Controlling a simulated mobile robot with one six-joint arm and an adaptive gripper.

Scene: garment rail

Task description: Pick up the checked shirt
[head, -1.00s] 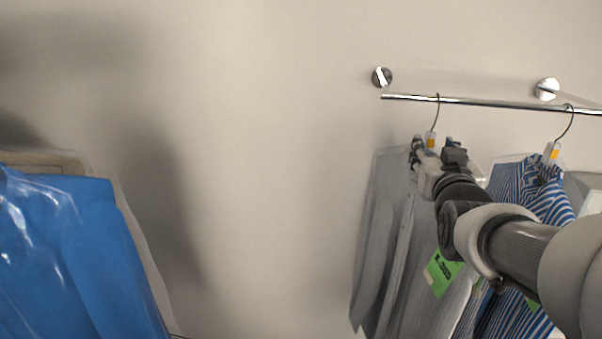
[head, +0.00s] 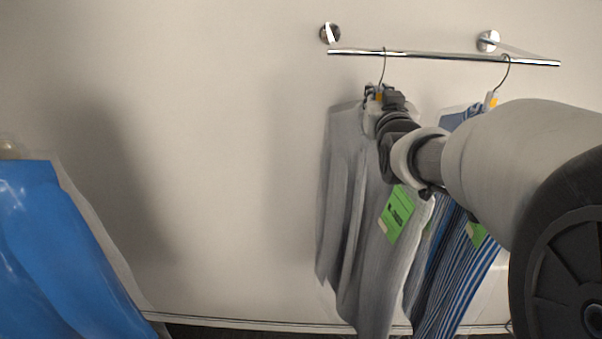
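No garment shows a clear check pattern. A grey shirt (head: 345,190) with a green tag (head: 396,213) hangs on the rail's left part; its fine pattern is too small to tell. A blue-and-white striped garment (head: 458,265) hangs to its right, also with a green tag. My gripper (head: 376,97) is at the neck of the grey shirt's hanger, just under the hook and by an orange-and-white piece. My own arm hides much of the fingers, so I cannot tell whether they are closed on the hanger.
The metal rail (head: 440,56) is fixed to the wall by two round mounts, and its left end is free. A blue garment in clear plastic (head: 60,250) is at the far left. Bare wall lies between it and the grey shirt.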

